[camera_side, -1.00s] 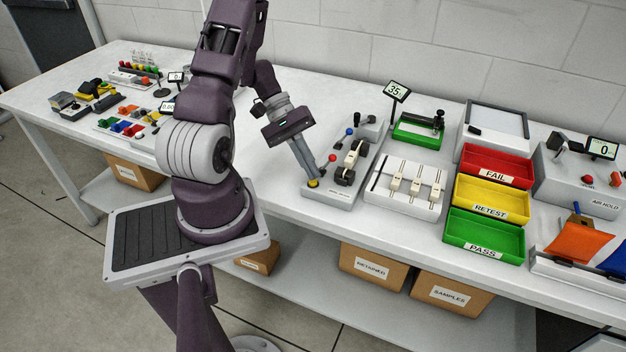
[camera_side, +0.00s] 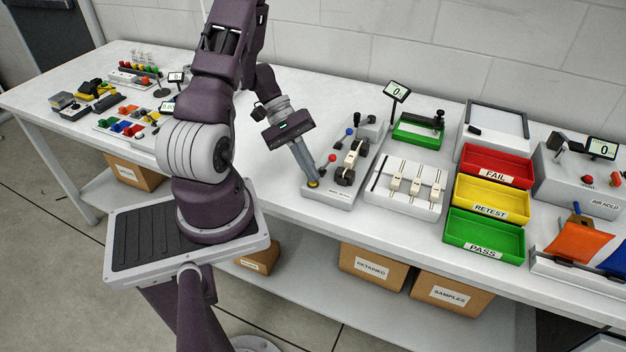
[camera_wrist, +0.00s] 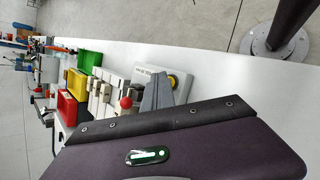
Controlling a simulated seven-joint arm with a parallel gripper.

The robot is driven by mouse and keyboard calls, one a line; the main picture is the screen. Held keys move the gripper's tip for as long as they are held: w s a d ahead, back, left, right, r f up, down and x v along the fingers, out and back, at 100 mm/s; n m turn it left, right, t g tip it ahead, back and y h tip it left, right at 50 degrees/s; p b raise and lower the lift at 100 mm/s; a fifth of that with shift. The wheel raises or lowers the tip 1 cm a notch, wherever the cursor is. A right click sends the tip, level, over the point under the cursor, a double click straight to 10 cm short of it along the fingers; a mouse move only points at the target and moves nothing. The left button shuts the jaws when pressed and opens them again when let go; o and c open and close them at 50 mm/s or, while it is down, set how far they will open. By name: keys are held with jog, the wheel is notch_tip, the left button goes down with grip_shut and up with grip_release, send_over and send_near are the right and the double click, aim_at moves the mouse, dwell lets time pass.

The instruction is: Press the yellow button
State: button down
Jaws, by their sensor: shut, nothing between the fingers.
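The yellow button (camera_side: 313,184) is at the front left corner of a grey control box (camera_side: 333,195). It also shows in the wrist view (camera_wrist: 173,82), set in a dark ring and partly covered by my fingers. My gripper (camera_side: 310,179) points down at the button with its fingers shut and empty. The fingertips overlap the button in the side view. I cannot tell whether they press it or sit just above it. The fingers show as a grey wedge in the wrist view (camera_wrist: 156,94).
The same box carries a red-knobbed lever (camera_side: 332,158), a blue-knobbed lever (camera_side: 349,132) and black rollers (camera_side: 346,176). A small display (camera_side: 397,90) behind reads 0. A slider panel (camera_side: 407,187) and red, yellow and green trays stand to the right. Bare table lies left of the box.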

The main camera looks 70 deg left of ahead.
jog(key=shift+r, duration=0.85)
jog(key=shift+r, duration=0.1)
jog(key=shift+r, duration=2.45)
jog(key=w+d+r+m+g+y, duration=0.2)
jog(key=d+r+m, duration=0.3)
jog(key=d+r, duration=0.2)
jog(key=s+d+r+m+t+y, duration=0.4)
jog(key=s+d+r+m+y, duration=0.2)
jog(key=s+d+r+m, duration=0.2)
notch_tip(320, 180, up, 3)
jog(key=shift+s+d+r+y, duration=0.1)
jog(key=shift+s+d+y, duration=0.3)
jog(key=shift+d, duration=0.85)
